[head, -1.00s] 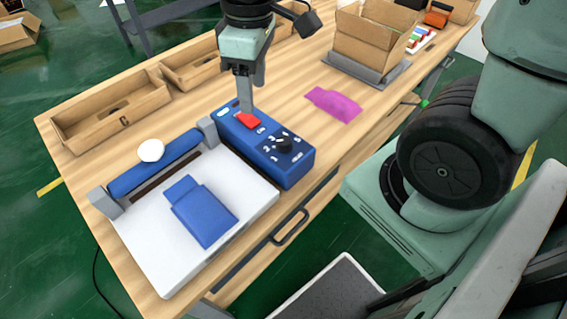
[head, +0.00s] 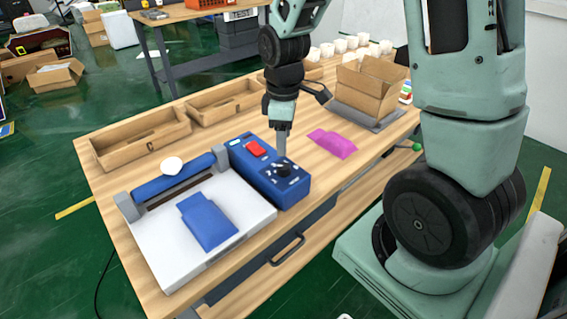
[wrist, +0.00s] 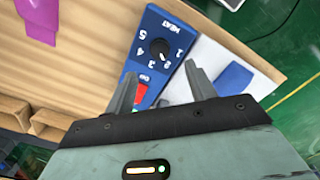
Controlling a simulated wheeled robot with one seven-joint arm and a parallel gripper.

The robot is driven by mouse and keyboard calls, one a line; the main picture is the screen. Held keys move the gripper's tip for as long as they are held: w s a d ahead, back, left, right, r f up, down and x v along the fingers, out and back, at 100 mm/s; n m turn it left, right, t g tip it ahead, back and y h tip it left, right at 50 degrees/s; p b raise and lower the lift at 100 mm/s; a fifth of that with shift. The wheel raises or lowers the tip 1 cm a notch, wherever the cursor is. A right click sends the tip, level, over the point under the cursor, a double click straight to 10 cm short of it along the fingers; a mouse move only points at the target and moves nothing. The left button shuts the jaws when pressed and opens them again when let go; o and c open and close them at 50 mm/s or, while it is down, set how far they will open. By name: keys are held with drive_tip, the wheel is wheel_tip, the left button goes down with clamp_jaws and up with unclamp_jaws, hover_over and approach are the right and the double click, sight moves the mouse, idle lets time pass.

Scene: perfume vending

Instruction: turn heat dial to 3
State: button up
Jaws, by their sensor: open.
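The heat dial (head: 284,170) is a round black knob on the front end of the blue control box (head: 292,198). In the wrist view the dial (wrist: 158,47) has white numbers 1 to 5 around it and the word HEAT beside it. A pale mark on the knob seems to face near 2, but it is too small to be sure. My gripper (head: 281,149) is just above and behind the dial, pointing down. In the wrist view its two fingers (wrist: 160,84) are spread apart with nothing between them, and the dial lies beyond their tips.
A red switch (head: 255,149) sits on the same box behind the dial. The white sealer plate (head: 165,265) with a blue pouch (head: 208,222) is to the left. A magenta pouch (head: 332,143) lies to the right.

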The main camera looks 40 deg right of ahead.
sight(284, 166)
wheel_tip(284, 166, down, 8)
drive_tip(key=shift+f, duration=0.2)
drive_tip(key=c, duration=1)
